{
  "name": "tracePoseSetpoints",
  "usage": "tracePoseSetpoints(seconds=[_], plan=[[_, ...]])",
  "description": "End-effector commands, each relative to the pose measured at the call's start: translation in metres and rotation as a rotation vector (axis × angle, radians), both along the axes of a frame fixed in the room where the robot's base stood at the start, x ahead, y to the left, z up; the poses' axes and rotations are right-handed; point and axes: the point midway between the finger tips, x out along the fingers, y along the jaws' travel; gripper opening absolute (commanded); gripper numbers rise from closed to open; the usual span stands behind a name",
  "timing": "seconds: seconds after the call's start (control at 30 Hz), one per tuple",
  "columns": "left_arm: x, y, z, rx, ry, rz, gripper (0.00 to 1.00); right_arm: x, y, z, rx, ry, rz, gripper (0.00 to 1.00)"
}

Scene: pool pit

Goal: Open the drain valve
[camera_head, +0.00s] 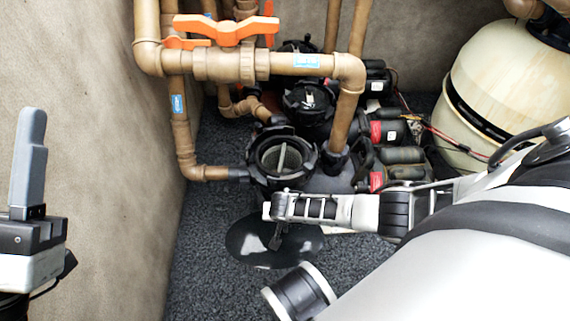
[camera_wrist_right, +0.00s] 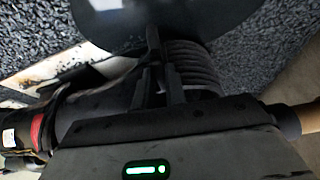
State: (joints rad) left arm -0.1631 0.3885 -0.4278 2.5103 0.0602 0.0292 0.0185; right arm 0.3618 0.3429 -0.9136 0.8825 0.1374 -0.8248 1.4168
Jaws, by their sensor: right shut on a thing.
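An orange valve handle (camera_head: 227,30) sits across the tan pipe (camera_head: 215,66) at the top left of the head view. A second orange handle (camera_head: 183,43) shows partly behind it. Which one is the drain valve is not marked. My right gripper (camera_head: 277,236) is well below and in front of the valves. It is shut on a black round lid (camera_head: 245,252) by what looks like a small tab, and the lid also shows in the right wrist view (camera_wrist_right: 205,18). My left gripper (camera_head: 30,160) is at the left edge, away from the valves; one grey finger shows clearly.
A black pump pot (camera_head: 282,160) stands open, its basket visible, just behind my right gripper. More black pumps (camera_head: 308,98) stand behind it. A large cream tank (camera_head: 505,80) is at the right. A concrete wall (camera_head: 75,90) bounds the left. Dark gravel (camera_head: 195,260) covers the floor.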

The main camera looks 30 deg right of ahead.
Motion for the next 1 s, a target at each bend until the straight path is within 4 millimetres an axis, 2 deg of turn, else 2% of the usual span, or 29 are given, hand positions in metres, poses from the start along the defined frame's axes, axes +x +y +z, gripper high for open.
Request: tracePoseSetpoints(seconds=[0.2, 0.5, 0.53, 0.6, 0.87, 1.0], plan=[[0.009, 0.003, -0.016, -0.036, 0.167, -0.004, 0.47, -0.001, 0.0, 0.002, 0.003, -0.001, 0.095, 0.0], [0.01, 0.002, -0.018, -0.037, 0.178, -0.005, 0.47, -0.001, -0.001, 0.0, 0.0, -0.002, 0.112, 0.0], [0.01, 0.002, -0.018, -0.038, 0.177, -0.005, 0.47, -0.001, -0.001, 0.0, 0.0, -0.001, 0.112, 0.18], [0.01, 0.002, -0.018, -0.038, 0.177, -0.005, 0.47, -0.001, -0.001, 0.0, 0.0, -0.001, 0.112, 0.35], [0.01, 0.002, -0.017, -0.038, 0.176, -0.005, 0.47, -0.001, -0.001, 0.0, 0.0, -0.001, 0.109, 0.35], [0.012, 0.002, -0.018, -0.049, 0.229, -0.013, 0.47, -0.003, 0.0, 0.008, 0.001, 0.001, 0.109, 0.35]])
